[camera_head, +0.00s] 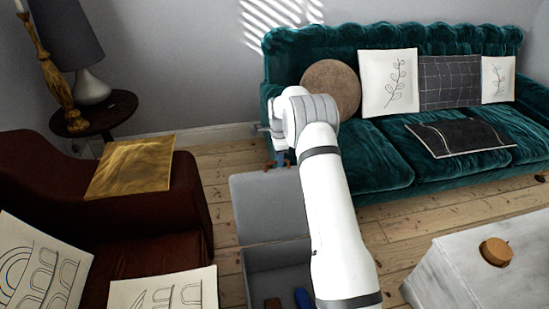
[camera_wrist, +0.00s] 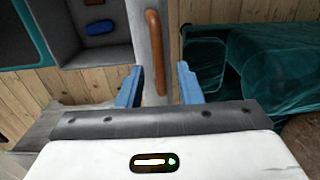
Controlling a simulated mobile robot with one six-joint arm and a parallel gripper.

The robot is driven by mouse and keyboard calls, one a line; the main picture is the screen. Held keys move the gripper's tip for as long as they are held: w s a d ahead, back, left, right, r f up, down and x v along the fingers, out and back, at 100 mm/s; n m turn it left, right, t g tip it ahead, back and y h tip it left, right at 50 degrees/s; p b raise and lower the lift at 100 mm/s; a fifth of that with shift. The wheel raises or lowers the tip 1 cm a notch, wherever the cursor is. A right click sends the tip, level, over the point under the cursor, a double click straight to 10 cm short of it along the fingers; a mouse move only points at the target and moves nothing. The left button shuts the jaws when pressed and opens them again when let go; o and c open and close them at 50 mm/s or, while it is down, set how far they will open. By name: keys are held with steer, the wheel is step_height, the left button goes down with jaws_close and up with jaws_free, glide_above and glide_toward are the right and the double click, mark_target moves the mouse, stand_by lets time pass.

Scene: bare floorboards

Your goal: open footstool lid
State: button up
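The grey footstool (camera_head: 252,262) stands in front of me with its lid (camera_head: 265,205) raised, standing up at the far side of the open box. In the wrist view the lid shows as a narrow grey edge (camera_wrist: 142,40) with a brown strip-like handle (camera_wrist: 155,50). My gripper (camera_wrist: 158,85) is open, its two blue fingers on either side of the handle's line, with gaps and no visible contact. In the head view my gripper (camera_head: 279,158) is at the lid's top edge, partly hidden by my arm.
Inside the box lie a blue object (camera_head: 303,298) and a brown object (camera_head: 272,303). A green sofa (camera_head: 380,165) stands behind right, a brown armchair (camera_head: 150,245) at left, and a whitish table (camera_head: 450,275) at right. Floorboards are clear between box and table.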

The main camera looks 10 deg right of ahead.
steer(key=shift+f, duration=0.1)
jaws_close()
stand_by(0.3)
